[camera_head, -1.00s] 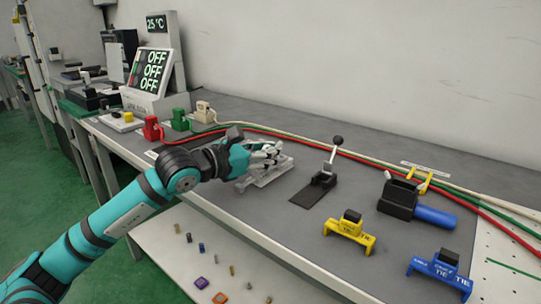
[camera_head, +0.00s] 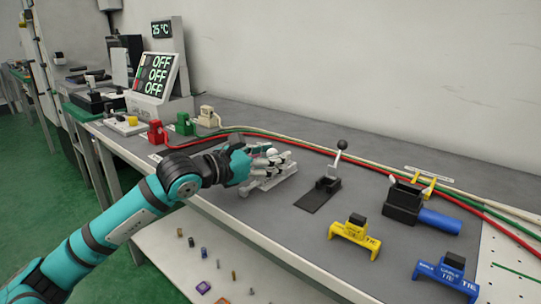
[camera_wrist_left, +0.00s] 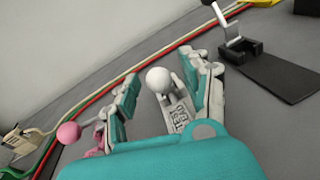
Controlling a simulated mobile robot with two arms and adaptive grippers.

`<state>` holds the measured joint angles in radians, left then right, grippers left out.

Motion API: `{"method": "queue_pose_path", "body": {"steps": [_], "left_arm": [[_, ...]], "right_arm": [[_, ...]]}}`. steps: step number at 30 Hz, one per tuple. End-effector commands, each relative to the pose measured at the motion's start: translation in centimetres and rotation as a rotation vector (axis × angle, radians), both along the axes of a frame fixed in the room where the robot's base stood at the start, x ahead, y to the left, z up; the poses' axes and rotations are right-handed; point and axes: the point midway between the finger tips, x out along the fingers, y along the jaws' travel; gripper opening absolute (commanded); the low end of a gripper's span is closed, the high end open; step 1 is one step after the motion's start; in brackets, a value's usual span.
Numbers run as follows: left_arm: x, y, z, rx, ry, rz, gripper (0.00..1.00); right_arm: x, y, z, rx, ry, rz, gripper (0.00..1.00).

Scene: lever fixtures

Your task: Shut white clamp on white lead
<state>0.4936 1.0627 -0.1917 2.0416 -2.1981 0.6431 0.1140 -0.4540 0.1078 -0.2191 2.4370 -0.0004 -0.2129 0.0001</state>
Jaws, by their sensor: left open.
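The white clamp (camera_head: 208,117) is a cream block at the end of the white lead (camera_head: 262,128), at the back left of the bench. It also shows at the left edge of the wrist view (camera_wrist_left: 18,142). Its jaw state is too small to tell. My left gripper (camera_head: 280,162) is open, well to the right of and nearer than the clamp. In the left wrist view its fingers (camera_wrist_left: 166,88) stand on either side of a white ball knob (camera_wrist_left: 158,79) on a grey lever fixture. I cannot tell whether they touch it. My right gripper is not in view.
A pink ball knob (camera_wrist_left: 68,132) is left of the fingers. Red (camera_head: 157,132) and green (camera_head: 183,123) clamps stand beside the white one. A black lever fixture (camera_head: 328,184), yellow tie (camera_head: 355,235) and blue tie (camera_head: 447,272) lie to the right.

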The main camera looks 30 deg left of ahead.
Motion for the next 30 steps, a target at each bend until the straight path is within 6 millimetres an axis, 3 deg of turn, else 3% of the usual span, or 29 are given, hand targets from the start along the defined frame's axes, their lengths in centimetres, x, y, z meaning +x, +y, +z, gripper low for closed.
{"method": "queue_pose_path", "body": {"steps": [10, 30], "left_arm": [[-0.6, 0.4, 0.1, 0.0, -0.001, 0.003, 0.47], [-7.4, 2.8, 0.8, -0.004, 0.001, 0.0, 0.47]], "right_arm": [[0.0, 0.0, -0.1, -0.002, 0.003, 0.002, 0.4], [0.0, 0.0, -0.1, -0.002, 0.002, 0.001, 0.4]]}}
